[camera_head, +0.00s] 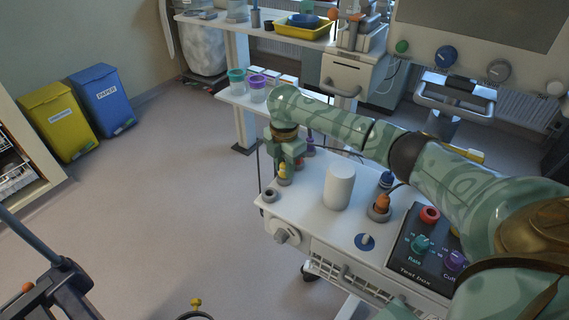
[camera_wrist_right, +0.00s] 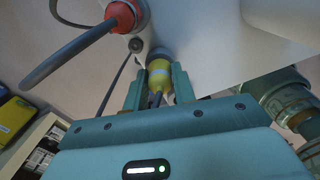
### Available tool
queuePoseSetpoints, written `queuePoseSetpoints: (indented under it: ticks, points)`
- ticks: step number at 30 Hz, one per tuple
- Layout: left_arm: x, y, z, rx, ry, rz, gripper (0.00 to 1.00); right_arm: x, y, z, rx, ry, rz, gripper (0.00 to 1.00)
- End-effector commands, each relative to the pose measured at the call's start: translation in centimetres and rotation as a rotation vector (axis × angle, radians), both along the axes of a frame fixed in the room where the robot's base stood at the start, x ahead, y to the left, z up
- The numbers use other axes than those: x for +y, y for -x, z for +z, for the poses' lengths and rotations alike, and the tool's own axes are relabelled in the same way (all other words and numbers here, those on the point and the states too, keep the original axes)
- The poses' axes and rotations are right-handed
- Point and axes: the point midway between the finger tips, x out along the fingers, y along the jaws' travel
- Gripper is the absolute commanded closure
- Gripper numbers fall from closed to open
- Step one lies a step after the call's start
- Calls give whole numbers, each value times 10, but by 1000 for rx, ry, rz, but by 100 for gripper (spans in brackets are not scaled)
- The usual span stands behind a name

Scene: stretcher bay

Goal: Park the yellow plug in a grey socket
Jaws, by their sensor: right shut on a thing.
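The yellow plug (camera_head: 283,169) is upright between the fingers of my right gripper (camera_head: 286,157), at the left end of the white cart top. In the right wrist view my right gripper (camera_wrist_right: 157,88) is shut on the yellow plug (camera_wrist_right: 159,78), with its cable trailing back between the fingers. The plug's front end meets a grey socket (camera_wrist_right: 159,54); I cannot tell how deep it sits. This socket (camera_head: 285,182) shows just below the plug in the head view. Another grey socket (camera_head: 269,195) nearer the cart's corner looks empty. My left gripper is not in view.
An orange plug (camera_head: 382,202) stands in a grey socket, with a blue plug (camera_head: 386,180) behind it. A white cylinder (camera_head: 339,186) stands mid-cart. A black test box (camera_head: 417,250) is at the right. Open floor lies left of the cart.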

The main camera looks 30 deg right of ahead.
Motion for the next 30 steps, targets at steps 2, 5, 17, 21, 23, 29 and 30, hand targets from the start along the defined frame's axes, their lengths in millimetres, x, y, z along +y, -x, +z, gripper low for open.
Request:
queuePoseSetpoints:
  ticks: [2, 5, 17, 21, 23, 29, 30]
  points:
    - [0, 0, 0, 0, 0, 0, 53, 0, 0, -2, 0, 0, 0, 96]
    - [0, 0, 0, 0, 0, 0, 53, 0, 0, -4, 0, 0, 0, 96]
    - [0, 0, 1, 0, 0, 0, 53, 0, 0, -2, 0, 0, -1, 48]
    - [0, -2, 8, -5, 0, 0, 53, 0, 0, 11, -2, 1, 0, 48]
    - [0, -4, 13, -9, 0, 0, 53, 0, 0, 21, -3, 2, 0, 48]
    - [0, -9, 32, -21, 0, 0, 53, 0, 0, 60, -4, 0, 0, 48]
    - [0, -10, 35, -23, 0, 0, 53, 0, 0, 65, -3, 1, -1, 48]
